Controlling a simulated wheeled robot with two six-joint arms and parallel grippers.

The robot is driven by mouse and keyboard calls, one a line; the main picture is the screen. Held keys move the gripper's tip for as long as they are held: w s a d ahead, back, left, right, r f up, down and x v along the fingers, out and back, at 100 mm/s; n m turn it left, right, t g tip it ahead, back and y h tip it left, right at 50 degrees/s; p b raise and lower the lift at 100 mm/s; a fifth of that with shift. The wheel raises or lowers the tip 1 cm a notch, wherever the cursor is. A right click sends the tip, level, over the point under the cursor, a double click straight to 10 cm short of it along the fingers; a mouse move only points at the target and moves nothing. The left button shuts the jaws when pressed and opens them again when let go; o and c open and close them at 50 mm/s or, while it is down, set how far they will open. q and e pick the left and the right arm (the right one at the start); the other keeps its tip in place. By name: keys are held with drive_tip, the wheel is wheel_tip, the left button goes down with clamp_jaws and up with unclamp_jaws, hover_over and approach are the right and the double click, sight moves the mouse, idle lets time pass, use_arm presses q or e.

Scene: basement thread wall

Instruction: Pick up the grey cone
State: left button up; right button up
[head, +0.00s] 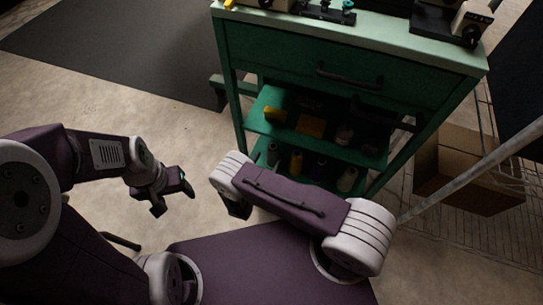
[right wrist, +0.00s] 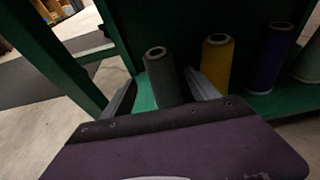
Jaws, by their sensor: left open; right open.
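A dark grey cone (right wrist: 162,78) stands upright on the bottom shelf of a green cart, near the shelf's left end. It also shows small in the head view (head: 273,153). My right gripper (right wrist: 164,92) is open, with one finger on each side of the grey cone in the right wrist view. I cannot tell whether the fingers touch it. In the head view the right gripper is mostly hidden behind my arm. My left gripper (head: 176,194) is open and empty over the floor, left of the cart.
A yellow cone (right wrist: 216,62), a purple cone (right wrist: 268,58) and a pale cone (right wrist: 308,62) stand in a row right of the grey one. The green cart's leg (right wrist: 62,50) rises left of the gripper. A cardboard box (head: 440,165) sits right of the cart.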

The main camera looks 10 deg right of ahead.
sight(271, 154)
drive_tip(key=shift+w+d+f, duration=0.3)
drive_tip(key=shift+w+f, duration=0.05)
drive_tip(key=shift+w, duration=0.05)
drive_tip(key=shift+w+r, duration=0.1)
drive_tip(key=shift+w+d+b, duration=0.2)
drive_tip(key=shift+d+b, duration=0.05)
drive_tip(key=shift+b, duration=0.25)
drive_tip(key=b+x, duration=0.3)
drive_tip(key=x, duration=0.1)
drive_tip(key=shift+w+d, duration=0.2)
drive_tip(key=shift+w, duration=0.05)
use_arm(q)
wheel_tip(271, 154, down, 5)
drive_tip(key=shift+r, duration=0.2)
use_arm(e)
drive_tip(key=shift+r, duration=0.1)
clamp_jaws()
